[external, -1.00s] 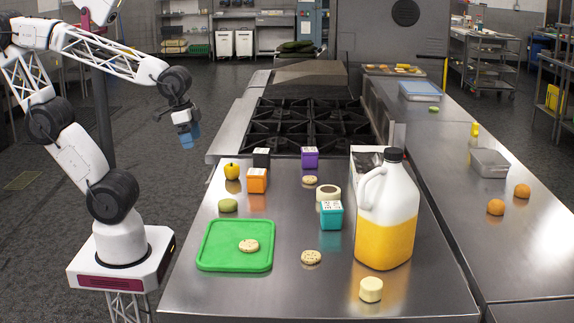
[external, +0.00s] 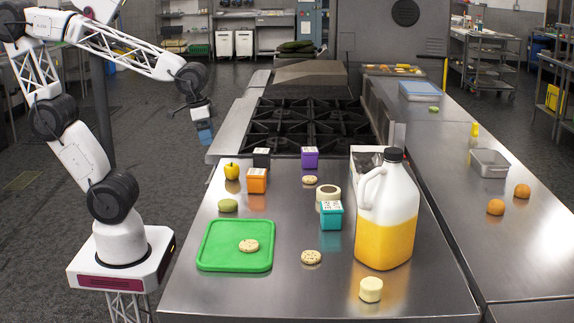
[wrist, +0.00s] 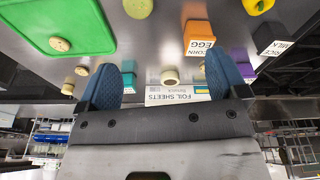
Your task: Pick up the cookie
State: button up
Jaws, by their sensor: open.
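Several cookies show. A round pale cookie with dark specks (external: 248,245) lies on the green tray (external: 205,263); in the wrist view it lies on the tray at upper left (wrist: 60,44). A second cookie (external: 311,257) lies on the bare steel counter right of the tray. A third cookie (external: 310,180) lies farther back, near the purple box. My gripper (external: 205,133) is in the air beside the counter's left edge, well apart from every cookie. Its two blue fingers are spread and empty in the wrist view (wrist: 163,70).
A large jug of yellow liquid (external: 385,235) stands on the right of the counter. The stove (external: 308,125) is behind.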

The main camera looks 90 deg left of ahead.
jog(key=w+a+n, duration=0.4)
jog(key=w, duration=0.6)
jog(key=n+g, duration=0.2)
jog(key=n, duration=0.8)
send_near(310, 176)
jog(key=shift+s+d+f, duration=0.2)
jog(key=shift+d+f, duration=0.2)
jog(key=shift+w+a+f, duration=0.3)
jog(key=shift+f, duration=1.3)
jog(key=shift+f, duration=2.6)
